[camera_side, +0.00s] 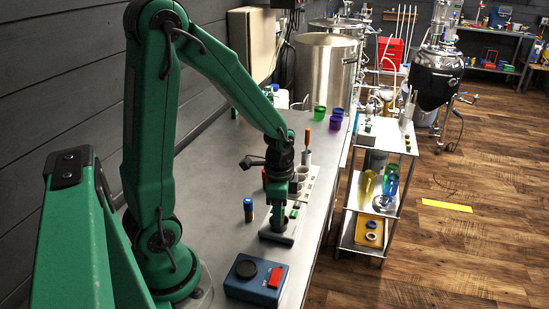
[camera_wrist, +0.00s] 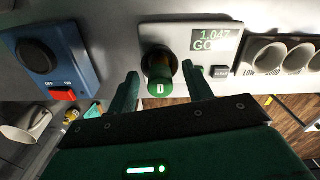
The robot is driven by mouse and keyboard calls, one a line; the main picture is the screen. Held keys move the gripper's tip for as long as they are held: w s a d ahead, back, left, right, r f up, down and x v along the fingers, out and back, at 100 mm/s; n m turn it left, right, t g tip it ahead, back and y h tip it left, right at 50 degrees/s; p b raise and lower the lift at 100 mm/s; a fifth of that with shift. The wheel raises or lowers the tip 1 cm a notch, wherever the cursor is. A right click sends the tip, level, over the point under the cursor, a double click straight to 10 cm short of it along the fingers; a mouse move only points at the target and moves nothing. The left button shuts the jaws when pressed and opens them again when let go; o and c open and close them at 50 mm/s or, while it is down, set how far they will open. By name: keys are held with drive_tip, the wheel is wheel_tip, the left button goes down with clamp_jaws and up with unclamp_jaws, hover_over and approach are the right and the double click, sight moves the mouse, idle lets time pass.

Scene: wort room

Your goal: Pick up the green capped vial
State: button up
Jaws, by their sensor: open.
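The green capped vial (camera_wrist: 160,74), marked D, shows in the wrist view at the meter (camera_wrist: 205,32), with a dark round shape behind its cap.
A blue-capped vial (camera_side: 248,210) stands left of my gripper. A blue switch box (camera_side: 256,279) with a black knob and red switch is in front. A pale rack (camera_side: 309,181) with round holders lies behind the meter. Bare bench (camera_side: 213,190) lies to the left.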

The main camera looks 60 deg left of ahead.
idle(0.4)
clamp_jaws()
drive_tip(key=shift+r, duration=0.2)
drive_tip(key=shift+r, duration=0.85)
wheel_tip(320, 180, up, 2)
drive_tip(key=shift+r, duration=0.1)
drive_tip(key=s+d+r, duration=0.3)
drive_tip(key=d+r, duration=0.3)
drive_tip(key=d, duration=0.5)
drive_tip(key=shift+s+r, duration=0.35)
